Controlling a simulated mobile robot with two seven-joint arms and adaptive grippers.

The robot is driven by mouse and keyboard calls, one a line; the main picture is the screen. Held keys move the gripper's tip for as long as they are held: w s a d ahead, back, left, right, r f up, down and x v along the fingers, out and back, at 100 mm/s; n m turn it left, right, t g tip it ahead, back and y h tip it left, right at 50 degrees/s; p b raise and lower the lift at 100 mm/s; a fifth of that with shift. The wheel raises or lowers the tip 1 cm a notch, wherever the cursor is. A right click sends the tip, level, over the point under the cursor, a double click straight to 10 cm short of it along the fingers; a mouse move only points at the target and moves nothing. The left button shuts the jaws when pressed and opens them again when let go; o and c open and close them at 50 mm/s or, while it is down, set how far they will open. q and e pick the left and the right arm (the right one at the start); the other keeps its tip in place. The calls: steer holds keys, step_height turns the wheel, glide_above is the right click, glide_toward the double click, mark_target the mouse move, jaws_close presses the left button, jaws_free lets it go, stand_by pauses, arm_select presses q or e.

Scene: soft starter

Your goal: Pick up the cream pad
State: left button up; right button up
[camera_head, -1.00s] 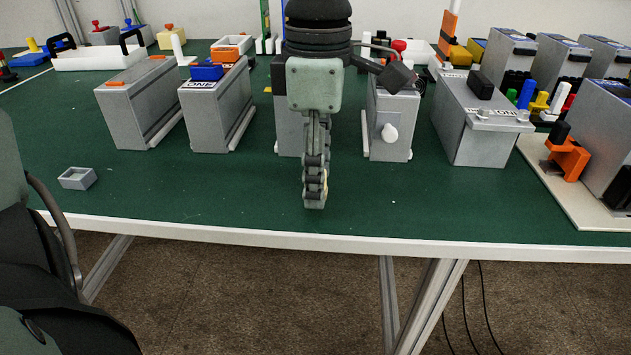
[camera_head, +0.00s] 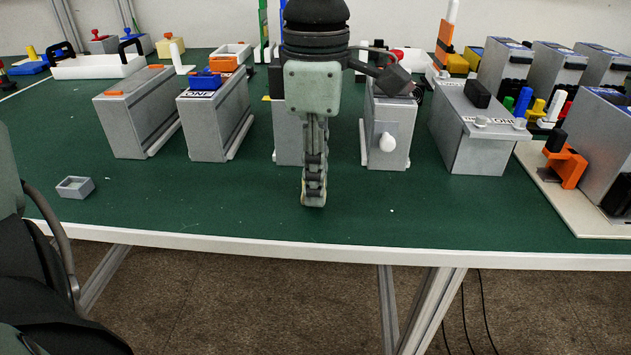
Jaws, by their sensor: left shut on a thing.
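My left gripper (camera_head: 314,192) hangs in the middle of the head view, fingers pointing down, in front of the row of grey boxes and over the front part of the green table. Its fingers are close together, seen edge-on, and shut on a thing. Only a small pale, cream-coloured patch shows by the fingertips; most of the cream pad is hidden by the fingers. I see no cream pad lying elsewhere on the table. My right gripper is not in view.
Grey boxes stand behind and beside the gripper, one with a white knob (camera_head: 388,141). A small grey tray (camera_head: 75,187) lies at the front left. An orange bracket (camera_head: 567,162) stands on a pale board at right. The green tabletop (camera_head: 230,195) is clear at the front middle.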

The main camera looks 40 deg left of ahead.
arm_select(q)
steer(key=r, duration=0.4)
steer(key=shift+s+a, duration=0.3)
steer(key=shift+s, duration=0.05)
steer(key=s+a+r, duration=0.6)
steer(key=s, duration=0.2)
steer(key=shift+s+a+r+b, duration=0.2)
steer(key=shift+a+b, duration=0.1)
steer(key=shift+a, duration=0.1)
steer(key=o, duration=0.4)
jaws_close()
steer(key=shift+w, duration=0.1)
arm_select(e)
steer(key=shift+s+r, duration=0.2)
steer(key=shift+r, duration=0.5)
